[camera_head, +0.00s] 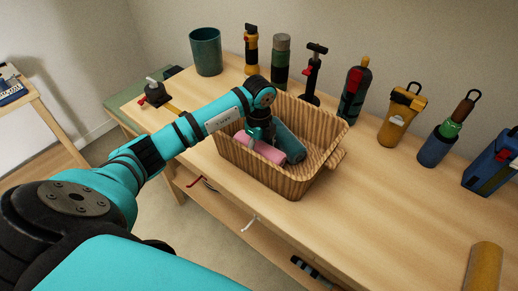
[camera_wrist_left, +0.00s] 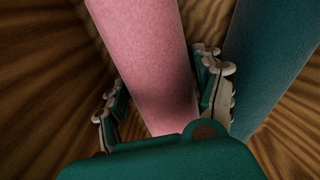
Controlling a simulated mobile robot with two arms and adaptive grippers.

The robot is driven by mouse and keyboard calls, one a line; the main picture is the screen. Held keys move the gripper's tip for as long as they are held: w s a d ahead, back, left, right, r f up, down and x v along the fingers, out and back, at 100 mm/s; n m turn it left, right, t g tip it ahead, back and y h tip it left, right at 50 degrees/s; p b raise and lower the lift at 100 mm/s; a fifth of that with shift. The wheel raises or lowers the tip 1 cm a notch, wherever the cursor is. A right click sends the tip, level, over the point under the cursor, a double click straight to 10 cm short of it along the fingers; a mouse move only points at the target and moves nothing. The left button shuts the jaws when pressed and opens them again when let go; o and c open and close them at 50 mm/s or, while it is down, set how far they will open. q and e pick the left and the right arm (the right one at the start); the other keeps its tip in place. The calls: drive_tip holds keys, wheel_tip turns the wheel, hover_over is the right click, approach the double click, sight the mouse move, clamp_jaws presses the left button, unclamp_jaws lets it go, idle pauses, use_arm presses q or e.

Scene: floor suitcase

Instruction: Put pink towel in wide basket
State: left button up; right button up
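The pink towel (camera_head: 262,149) is a rolled cylinder lying inside the wide wicker basket (camera_head: 262,178), near its left side. A teal roll (camera_head: 289,142) lies beside it in the basket. My left gripper (camera_head: 261,133) reaches down into the basket over the pink towel. In the left wrist view, the gripper's fingers (camera_wrist_left: 160,92) stand apart on either side of the pink towel (camera_wrist_left: 150,60), very close to its sides. The right finger sits between the towel and the teal roll (camera_wrist_left: 268,60). The fingertips' contact is not clear. My right gripper is not in view.
The basket stands on a wooden table (camera_head: 375,195). Behind it are a green cup (camera_head: 206,52) and several bottles and tools, including a red-and-black bottle (camera_head: 354,92) and a yellow container (camera_head: 401,115). A tan cylinder (camera_head: 484,268) stands at the front right.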

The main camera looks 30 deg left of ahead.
sight(259, 145)
use_arm(q)
wheel_tip(259, 145, up, 12)
drive_tip(key=shift+r+b, duration=0.15)
drive_tip(key=shift+b, duration=0.3)
